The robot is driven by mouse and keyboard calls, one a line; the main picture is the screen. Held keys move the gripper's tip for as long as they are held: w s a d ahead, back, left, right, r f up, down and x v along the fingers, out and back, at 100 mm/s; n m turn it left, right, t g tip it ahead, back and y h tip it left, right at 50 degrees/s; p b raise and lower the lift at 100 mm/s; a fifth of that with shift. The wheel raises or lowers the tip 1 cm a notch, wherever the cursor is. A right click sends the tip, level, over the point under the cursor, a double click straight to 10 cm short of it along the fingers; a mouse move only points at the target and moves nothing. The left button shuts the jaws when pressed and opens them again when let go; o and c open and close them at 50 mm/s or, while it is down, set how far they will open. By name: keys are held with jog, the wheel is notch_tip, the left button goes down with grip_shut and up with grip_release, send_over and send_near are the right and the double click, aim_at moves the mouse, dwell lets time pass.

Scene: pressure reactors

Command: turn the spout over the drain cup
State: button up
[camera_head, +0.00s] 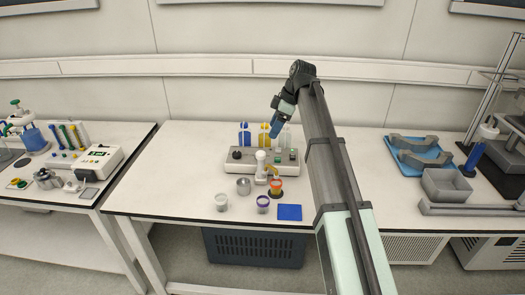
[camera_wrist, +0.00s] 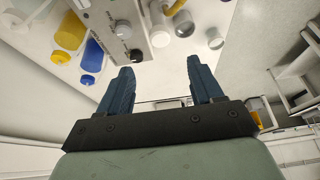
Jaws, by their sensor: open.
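A tan curved spout (camera_head: 272,171) sticks out from a white column (camera_head: 261,160) on the front of a grey bench unit (camera_head: 235,165). Its end appears above or near an orange-topped cup (camera_head: 275,187); I cannot tell exactly which. A steel cup (camera_head: 243,186) stands to its left. Which cup is the drain cup is not clear. My gripper (camera_head: 275,130) is open and empty, above and behind the unit, apart from the spout. In the wrist view my open fingers (camera_wrist: 160,68) show the unit (camera_wrist: 118,25) and part of the spout (camera_wrist: 175,7) at the top edge.
Blue and yellow bottles (camera_head: 244,134) stand behind the unit. A white cup (camera_head: 221,202), a purple-rimmed cup (camera_head: 262,204) and a blue pad (camera_head: 289,212) lie near the table's front edge. A blue tray (camera_head: 420,162) is at right. The table's left part is clear.

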aim_at(261, 153)
jog(key=x, duration=1.1)
jog(key=shift+a+f, duration=0.1)
jog(key=shift+a, duration=0.05)
jog(key=shift+c, duration=0.3)
grip_shut()
